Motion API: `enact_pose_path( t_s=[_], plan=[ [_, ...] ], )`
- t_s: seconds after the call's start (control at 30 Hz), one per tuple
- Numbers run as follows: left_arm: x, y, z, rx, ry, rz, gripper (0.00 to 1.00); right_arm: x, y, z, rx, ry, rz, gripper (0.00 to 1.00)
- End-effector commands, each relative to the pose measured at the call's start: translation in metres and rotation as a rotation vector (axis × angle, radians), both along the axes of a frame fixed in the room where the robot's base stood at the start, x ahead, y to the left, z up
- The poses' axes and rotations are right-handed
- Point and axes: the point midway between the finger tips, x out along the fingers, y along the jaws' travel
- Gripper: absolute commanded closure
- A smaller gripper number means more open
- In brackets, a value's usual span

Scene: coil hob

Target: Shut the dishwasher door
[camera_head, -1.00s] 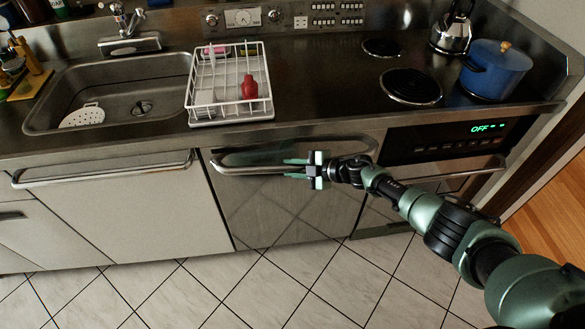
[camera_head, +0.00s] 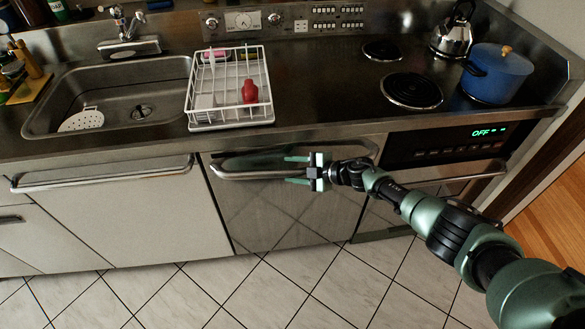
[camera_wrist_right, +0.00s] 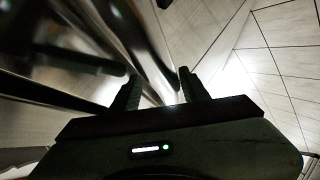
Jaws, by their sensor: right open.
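The dishwasher door (camera_head: 275,215) is the shiny steel front under the counter, right of the pale cabinet. It stands upright and looks about flush with the fronts beside it; I cannot tell if a small gap is left. Its long bar handle (camera_head: 238,175) runs along the top. My right gripper (camera_head: 288,170) is open and empty, pointing left in front of the handle, with its fingers one above the other. Touch with the door is unclear. In the right wrist view the two fingers (camera_wrist_right: 160,88) are apart, beside shiny metal. My left gripper is not in view.
A white dish rack (camera_head: 230,122) with a red item stands on the counter above. A blue pot (camera_head: 497,75) and a kettle (camera_head: 453,30) stand by the hob at right. The oven handle (camera_head: 450,182) is right of the dishwasher. The tiled floor (camera_head: 300,285) in front is clear.

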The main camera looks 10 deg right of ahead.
Motion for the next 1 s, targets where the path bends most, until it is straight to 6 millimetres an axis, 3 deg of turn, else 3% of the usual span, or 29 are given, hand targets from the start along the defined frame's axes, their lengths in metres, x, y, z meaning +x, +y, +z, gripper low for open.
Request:
enact_pose_path(
  t_s=[0.5, 1.0],
  plan=[
    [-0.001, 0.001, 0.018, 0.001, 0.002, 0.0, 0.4, -0.037, -0.051, 0.031, -0.002, 0.001, -0.003, 0.54],
    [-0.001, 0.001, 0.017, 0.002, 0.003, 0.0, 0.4, -0.04, -0.054, 0.033, 0.0, 0.0, -0.002, 0.54]
  ],
)
